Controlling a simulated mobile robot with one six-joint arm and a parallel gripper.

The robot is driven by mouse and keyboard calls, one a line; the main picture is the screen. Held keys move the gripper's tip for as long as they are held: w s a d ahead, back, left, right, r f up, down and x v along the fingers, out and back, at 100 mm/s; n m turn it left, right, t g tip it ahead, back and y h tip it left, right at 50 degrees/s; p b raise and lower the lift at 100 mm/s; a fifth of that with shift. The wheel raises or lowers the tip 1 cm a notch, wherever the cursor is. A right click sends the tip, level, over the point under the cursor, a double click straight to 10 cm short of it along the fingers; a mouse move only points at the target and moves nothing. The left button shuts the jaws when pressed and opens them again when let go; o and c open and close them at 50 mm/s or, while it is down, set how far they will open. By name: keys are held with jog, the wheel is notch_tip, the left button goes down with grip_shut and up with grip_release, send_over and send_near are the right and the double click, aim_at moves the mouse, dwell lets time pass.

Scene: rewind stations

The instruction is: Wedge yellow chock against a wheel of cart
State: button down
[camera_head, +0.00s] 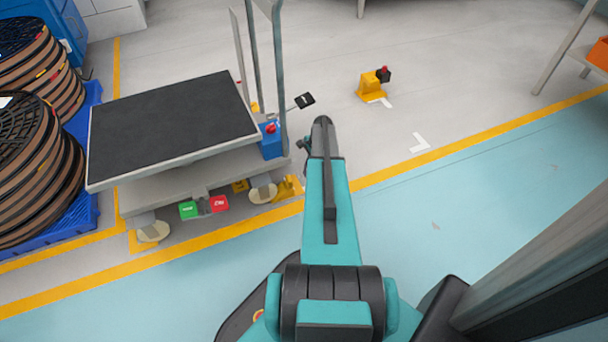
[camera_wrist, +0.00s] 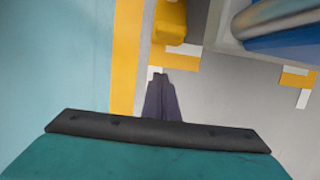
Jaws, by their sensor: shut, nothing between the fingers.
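The cart (camera_head: 170,115) has a black top and stands at left in the head view. Its pale right front wheel (camera_head: 262,193) and left front wheel (camera_head: 153,232) show below the deck. A yellow chock (camera_head: 288,187) sits on the floor beside the right front wheel; I cannot tell whether they touch. A yellow block, seemingly this chock, shows at the top of the wrist view (camera_wrist: 170,22), ahead of my gripper. My gripper (camera_wrist: 160,76) is shut and empty, apart from it. In the head view my arm mostly hides the gripper.
A yellow piece with a black and red top (camera_head: 372,88) stands on the grey floor. Green (camera_head: 188,210) and red (camera_head: 219,203) pedals jut from the cart's front. Cable reels (camera_head: 35,170) on a blue pallet (camera_head: 85,210) stand left. The teal floor in front is clear.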

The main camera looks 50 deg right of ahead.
jog(key=shift+p+v, duration=0.7)
jog(key=shift+v, duration=1.85)
